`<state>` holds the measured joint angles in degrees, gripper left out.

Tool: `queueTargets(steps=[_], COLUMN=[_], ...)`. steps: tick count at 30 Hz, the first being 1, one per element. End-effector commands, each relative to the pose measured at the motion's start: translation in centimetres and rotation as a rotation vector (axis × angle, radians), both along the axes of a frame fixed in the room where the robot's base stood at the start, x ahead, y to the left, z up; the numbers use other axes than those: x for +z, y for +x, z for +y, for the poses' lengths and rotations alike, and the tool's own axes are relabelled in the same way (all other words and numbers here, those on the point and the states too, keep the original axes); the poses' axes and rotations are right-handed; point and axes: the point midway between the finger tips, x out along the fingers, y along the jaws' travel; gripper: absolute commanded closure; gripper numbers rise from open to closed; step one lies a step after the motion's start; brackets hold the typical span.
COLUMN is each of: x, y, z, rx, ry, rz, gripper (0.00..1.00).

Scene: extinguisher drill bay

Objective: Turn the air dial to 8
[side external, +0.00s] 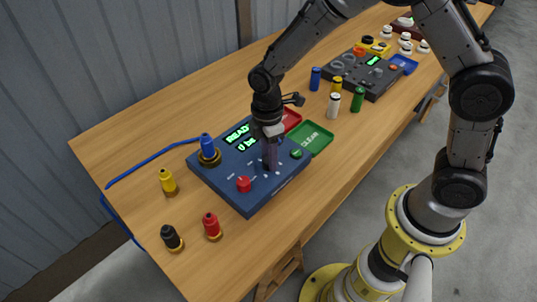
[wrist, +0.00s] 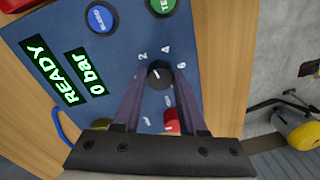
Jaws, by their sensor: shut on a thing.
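The blue control panel (side external: 225,183) lies on the wooden table. Its black air dial (wrist: 160,73) shows in the wrist view, with the marks 2, 4 and 6 beside it. Other marks are partly hidden by my fingers. My gripper (wrist: 160,82) points down at the panel with its two fingers closed on either side of the dial. In the side view my gripper (side external: 269,166) mostly covers the dial. I cannot tell which mark the dial points to. The panel's display (wrist: 82,76) reads READY and 0 bar.
A red knob (side external: 243,184), a blue BLEED button (wrist: 101,17) and a green TEST button (wrist: 161,6) are close to the dial. A blue cylinder (side external: 207,146) stands in a brass ring on the panel. Red and green trays (side external: 318,140) lie behind.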

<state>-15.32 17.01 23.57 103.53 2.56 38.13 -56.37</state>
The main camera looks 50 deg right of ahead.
Motion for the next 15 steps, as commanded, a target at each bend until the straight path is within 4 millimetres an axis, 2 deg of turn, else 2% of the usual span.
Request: queueTargets(steps=[15], x=[0.11], y=[-0.06], z=[-0.04], rx=[-0.492], ry=[0.0], rz=[-0.001], gripper=[1.0])
